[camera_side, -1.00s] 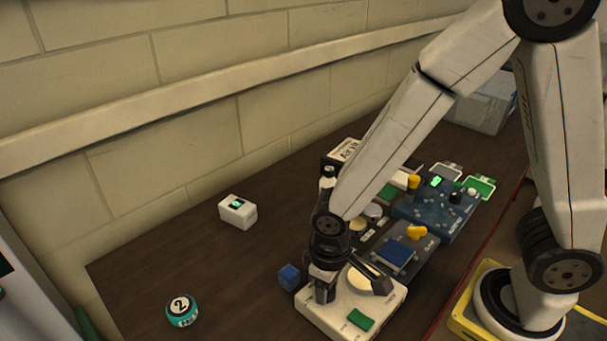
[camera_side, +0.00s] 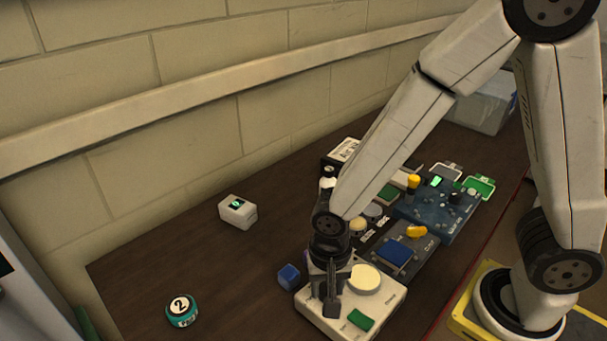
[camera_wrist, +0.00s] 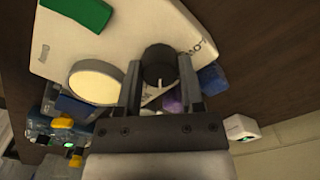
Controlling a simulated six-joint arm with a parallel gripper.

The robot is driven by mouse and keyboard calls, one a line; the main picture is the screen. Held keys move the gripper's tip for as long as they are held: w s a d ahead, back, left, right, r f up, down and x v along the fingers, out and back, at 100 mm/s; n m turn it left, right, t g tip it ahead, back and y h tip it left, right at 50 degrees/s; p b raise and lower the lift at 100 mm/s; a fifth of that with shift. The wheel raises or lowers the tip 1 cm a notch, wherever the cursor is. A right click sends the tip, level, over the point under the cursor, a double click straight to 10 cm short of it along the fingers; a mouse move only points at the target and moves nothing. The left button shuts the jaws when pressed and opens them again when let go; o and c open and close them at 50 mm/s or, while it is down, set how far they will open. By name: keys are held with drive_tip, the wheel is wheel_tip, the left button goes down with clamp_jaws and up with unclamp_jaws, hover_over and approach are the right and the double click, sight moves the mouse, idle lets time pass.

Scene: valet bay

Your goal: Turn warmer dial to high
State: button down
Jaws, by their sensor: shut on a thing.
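The warmer is a white box (camera_side: 385,302) at the near end of the row of units, with a round cream plate (camera_side: 365,279) and a green rocker (camera_side: 360,320) on top. The warmer also fills the upper part of the wrist view (camera_wrist: 110,40). Its dial is a dark round knob (camera_wrist: 158,63) with a pale pointer line, seen between my fingers in the wrist view. My gripper (camera_side: 331,309) points down at the warmer's left part and is shut on the dial, one finger on each side. In the side view my gripper hides the dial. The scale marks are mostly hidden or too small to read.
A blue cube (camera_side: 289,277) stands close left of the warmer. A teal ball marked 2 (camera_side: 182,311) and a small white display box (camera_side: 238,212) lie farther left. Blue control units (camera_side: 436,215) continue to the right. The table's left part is mostly clear.

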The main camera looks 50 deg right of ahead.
sight(327, 288)
drive_tip(key=shift+m, duration=1.1)
drive_tip(key=shift+c, duration=1.1)
unclamp_jaws()
drive_tip(key=shift+r, duration=0.1)
drive_tip(key=shift+r, duration=3.8)
drive_tip(key=w+d+f+n+t, duration=0.1)
drive_tip(key=d+f+n+t, duration=0.1)
drive_tip(key=d+n, duration=0.8)
drive_tip(key=d, duration=0.3)
drive_tip(key=shift+d+t, duration=0.3)
drive_tip(key=shift+d, duration=0.1)
